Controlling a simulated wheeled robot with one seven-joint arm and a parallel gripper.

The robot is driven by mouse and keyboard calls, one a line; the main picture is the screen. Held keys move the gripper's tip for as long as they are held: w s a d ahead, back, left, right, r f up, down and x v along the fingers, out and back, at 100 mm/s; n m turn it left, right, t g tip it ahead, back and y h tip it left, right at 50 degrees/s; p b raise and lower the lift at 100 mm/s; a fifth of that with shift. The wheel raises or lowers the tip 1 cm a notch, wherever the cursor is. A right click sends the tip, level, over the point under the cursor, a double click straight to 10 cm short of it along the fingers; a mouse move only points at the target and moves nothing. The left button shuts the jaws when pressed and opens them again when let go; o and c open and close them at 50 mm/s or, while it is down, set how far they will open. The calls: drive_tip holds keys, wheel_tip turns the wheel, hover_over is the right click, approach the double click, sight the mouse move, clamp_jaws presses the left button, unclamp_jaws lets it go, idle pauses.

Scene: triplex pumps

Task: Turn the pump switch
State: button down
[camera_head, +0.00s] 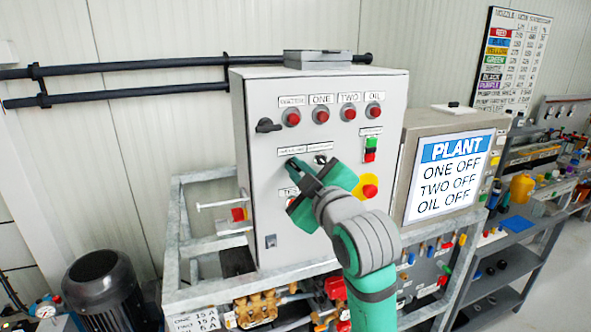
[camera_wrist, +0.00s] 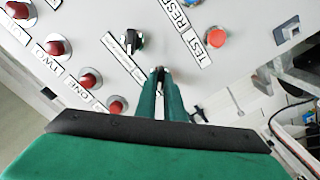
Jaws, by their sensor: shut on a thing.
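The pump control box (camera_head: 258,215) is a light grey cabinet with lamps, switches and buttons on its front. Two small black rotary switches sit mid-panel under white labels. My gripper (camera_head: 294,164) reaches in from the lower right and its fingertips are at the left switch. In the wrist view, my gripper (camera_wrist: 158,73) has its green fingers close together on this switch, whose knob is mostly hidden between the tips. The other black switch (camera_wrist: 130,42) stands free beside the fingers. It also shows in the head view (camera_head: 320,159), just right of the gripper.
Red lamps (camera_head: 321,116) line the panel top. A black handle (camera_head: 267,125), a green-red button pair (camera_head: 370,149) and a red emergency stop (camera_head: 370,191) surround the switches. A red test button (camera_wrist: 217,37) is near the fingers. A PLANT screen (camera_head: 453,173) reads all off.

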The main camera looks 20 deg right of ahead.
drive_tip(key=shift+w+a, duration=0.15)
drive_tip(key=c, duration=1.9)
unclamp_jaws()
drive_tip(key=shift+a, duration=0.15)
drive_tip(key=shift+o, duration=0.2)
drive_tip(key=shift+d, duration=0.2)
drive_tip(key=shift+s+d, duration=0.25)
drive_tip(key=shift+s, duration=0.05)
drive_tip(key=shift+s+a, duration=0.1)
drive_tip(key=shift+s, duration=0.05)
drive_tip(key=s, duration=1)
drive_tip(key=shift+d, duration=0.2)
drive_tip(key=shift+w, duration=0.1)
